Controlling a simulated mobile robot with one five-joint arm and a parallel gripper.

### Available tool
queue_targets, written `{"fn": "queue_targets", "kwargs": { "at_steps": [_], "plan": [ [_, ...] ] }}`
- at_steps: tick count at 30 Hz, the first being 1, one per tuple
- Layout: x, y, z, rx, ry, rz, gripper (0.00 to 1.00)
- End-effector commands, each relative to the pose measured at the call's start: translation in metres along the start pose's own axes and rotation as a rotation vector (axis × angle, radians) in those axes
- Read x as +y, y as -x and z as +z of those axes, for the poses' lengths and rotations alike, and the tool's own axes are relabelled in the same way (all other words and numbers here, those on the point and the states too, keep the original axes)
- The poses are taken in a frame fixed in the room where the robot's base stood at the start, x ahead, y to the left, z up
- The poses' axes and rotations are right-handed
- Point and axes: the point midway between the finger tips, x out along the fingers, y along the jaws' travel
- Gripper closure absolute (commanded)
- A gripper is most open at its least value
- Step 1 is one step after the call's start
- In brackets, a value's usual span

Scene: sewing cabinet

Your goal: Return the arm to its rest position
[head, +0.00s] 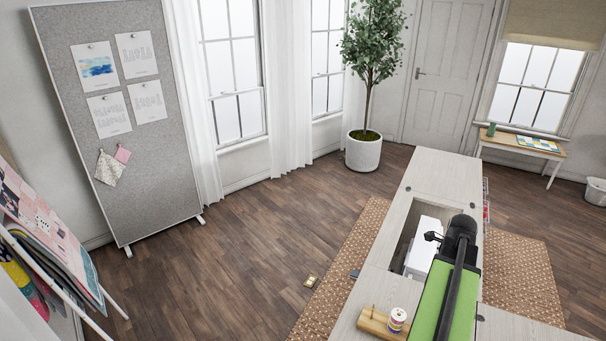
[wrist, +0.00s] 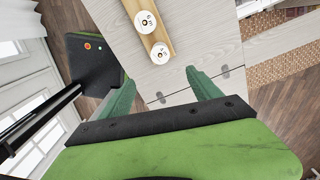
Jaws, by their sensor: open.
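My arm shows in the head view as a green link with a black joint and bar, above the pale wood cabinet (head: 422,180). Its fingers cannot be made out there. In the wrist view my gripper (wrist: 162,82) has its two green fingers spread apart with nothing between them. The fingers point toward the cabinet top (wrist: 203,40), beside a wooden thread holder (wrist: 154,36) with two white-topped spools (wrist: 148,22). The head view shows the holder (head: 373,321) with one striped spool (head: 397,318), left of my arm.
The cabinet has a recess holding a white machine (head: 422,252), partly hidden by my arm. A woven rug (head: 525,270) lies under the cabinet. A pinboard (head: 135,190) stands at left, a potted tree (head: 363,152) at back.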

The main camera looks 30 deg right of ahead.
Motion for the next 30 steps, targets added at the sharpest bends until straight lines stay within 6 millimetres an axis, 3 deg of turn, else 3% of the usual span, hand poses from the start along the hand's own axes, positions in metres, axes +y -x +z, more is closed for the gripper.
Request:
{"fn": "queue_targets", "kwargs": {
  "at_steps": [2, 4, 8, 12, 15, 18, 21, 24, 27, 30],
  "plan": [
    [0.004, -0.005, 0.022, -0.001, 0.038, 0.000, 0.27],
    [0.012, -0.013, 0.060, -0.001, 0.106, 0.000, 0.27],
    [0.054, -0.032, 0.162, -0.001, 0.295, 0.000, 0.27],
    [0.126, -0.050, 0.261, 0.000, 0.546, 0.000, 0.27],
    [0.187, -0.062, 0.317, 0.000, 0.814, 0.000, 0.27],
    [0.247, -0.072, 0.357, 0.000, 1.118, 0.000, 0.27],
    [0.305, -0.081, 0.385, 0.000, 1.456, 0.000, 0.27],
    [0.349, -0.087, 0.399, 0.001, 1.801, 0.000, 0.27],
    [0.367, -0.087, 0.400, 0.001, 2.088, 0.000, 0.27],
    [0.367, -0.085, 0.396, 0.001, 2.327, 0.000, 0.27]
  ]
}}
